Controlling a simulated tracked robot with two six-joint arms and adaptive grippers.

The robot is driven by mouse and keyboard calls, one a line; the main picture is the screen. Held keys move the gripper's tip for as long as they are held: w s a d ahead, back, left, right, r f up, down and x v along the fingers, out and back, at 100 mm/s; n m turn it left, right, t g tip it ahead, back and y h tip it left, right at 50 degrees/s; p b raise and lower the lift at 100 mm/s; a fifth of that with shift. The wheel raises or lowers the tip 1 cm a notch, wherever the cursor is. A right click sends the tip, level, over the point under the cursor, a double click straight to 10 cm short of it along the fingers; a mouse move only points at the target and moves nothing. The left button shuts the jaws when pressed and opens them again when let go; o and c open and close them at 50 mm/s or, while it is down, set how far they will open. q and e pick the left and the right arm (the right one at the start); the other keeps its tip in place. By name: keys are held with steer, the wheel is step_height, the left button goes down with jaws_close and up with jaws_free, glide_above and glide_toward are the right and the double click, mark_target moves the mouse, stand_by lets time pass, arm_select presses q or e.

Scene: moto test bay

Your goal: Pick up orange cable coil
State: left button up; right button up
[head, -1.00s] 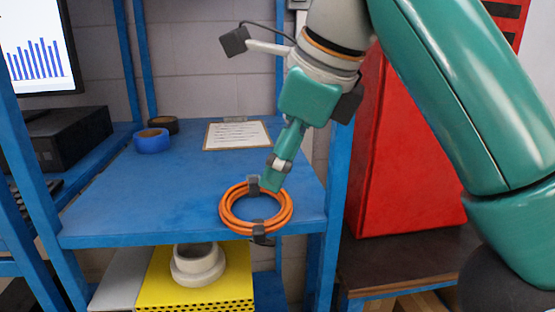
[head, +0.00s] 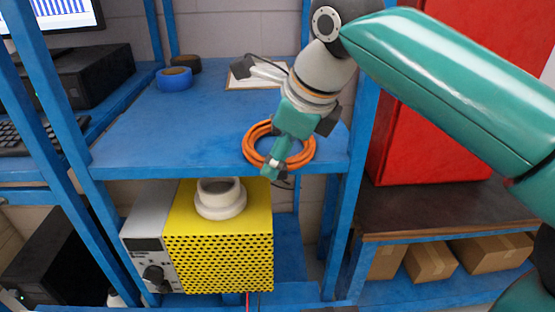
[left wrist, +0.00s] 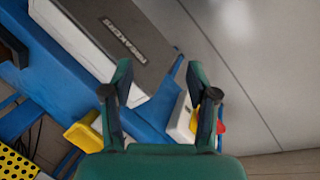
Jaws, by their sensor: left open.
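The orange cable coil (head: 308,151) lies flat near the front edge of the blue shelf (head: 135,140) in the head view. My right gripper (head: 271,168), on the arm coming in from the right, points down over the coil's near side and hides part of it. Its fingertips are small and overlap the ring, so I cannot tell whether they grip it. My left gripper (left wrist: 158,85) shows only in the left wrist view. Its two fingers are apart with nothing between them, and the coil is not in that view.
Blue tape (head: 174,79), a dark roll (head: 187,63) and a clipboard (head: 240,82) lie at the shelf's back. Below are a yellow perforated box (head: 220,260) and a white flanged ring (head: 221,206). Blue uprights (head: 355,190) frame the shelf; a red cabinet (head: 415,150) stands right.

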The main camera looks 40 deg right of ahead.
steer(key=shift+x, duration=1.85)
jaws_close()
steer(key=shift+s+a, duration=0.1)
